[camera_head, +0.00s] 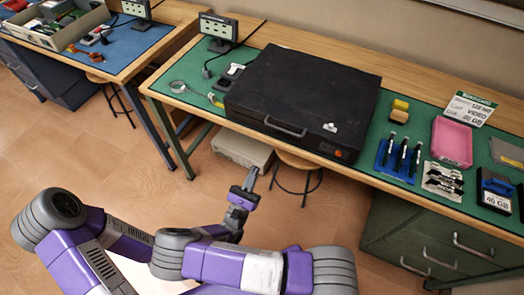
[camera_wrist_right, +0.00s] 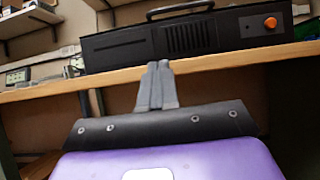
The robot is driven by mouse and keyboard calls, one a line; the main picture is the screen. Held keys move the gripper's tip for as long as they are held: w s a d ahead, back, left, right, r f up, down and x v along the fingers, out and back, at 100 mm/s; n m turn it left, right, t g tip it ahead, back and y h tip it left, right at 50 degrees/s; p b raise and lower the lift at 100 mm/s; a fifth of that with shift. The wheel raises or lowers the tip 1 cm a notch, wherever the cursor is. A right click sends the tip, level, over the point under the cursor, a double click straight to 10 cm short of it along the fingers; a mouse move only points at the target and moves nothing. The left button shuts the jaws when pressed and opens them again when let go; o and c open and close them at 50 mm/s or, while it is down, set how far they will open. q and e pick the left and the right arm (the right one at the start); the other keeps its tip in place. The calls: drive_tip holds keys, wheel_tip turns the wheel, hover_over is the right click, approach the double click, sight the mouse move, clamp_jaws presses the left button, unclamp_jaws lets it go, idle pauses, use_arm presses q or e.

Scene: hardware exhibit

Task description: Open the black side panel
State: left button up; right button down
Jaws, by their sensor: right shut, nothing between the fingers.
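A large black computer case (camera_head: 300,95) lies flat on the green mat of the workbench, its broad black side panel (camera_head: 310,85) facing up and closed. A grey handle (camera_head: 285,127) and a red-orange button (camera_head: 338,154) are on its front edge. In the right wrist view the case (camera_wrist_right: 130,42) shows its front with vents, the handle (camera_wrist_right: 180,9) and the orange button (camera_wrist_right: 270,22). My right gripper (camera_head: 252,178) is shut and empty, in front of the bench edge and apart from the case. Its closed fingers also show in the right wrist view (camera_wrist_right: 159,68). My left gripper is not in view.
The wooden bench edge (camera_head: 210,117) lies between my gripper and the case. A stool (camera_head: 298,160) and a beige box (camera_head: 240,148) are under the bench. Right of the case are a yellow sponge (camera_head: 399,111), blue tool tray (camera_head: 396,158) and pink tray (camera_head: 452,141).

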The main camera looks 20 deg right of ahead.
drive_tip(key=x, duration=0.4)
drive_tip(key=r+b+x, duration=0.1)
drive_tip(key=x, duration=0.3)
drive_tip(key=s+a+r+b+x, duration=0.1)
drive_tip(key=x, duration=0.3)
drive_tip(key=shift+w+d+r, duration=0.1)
drive_tip(key=shift+r, duration=0.2)
drive_tip(key=shift+r, duration=0.1)
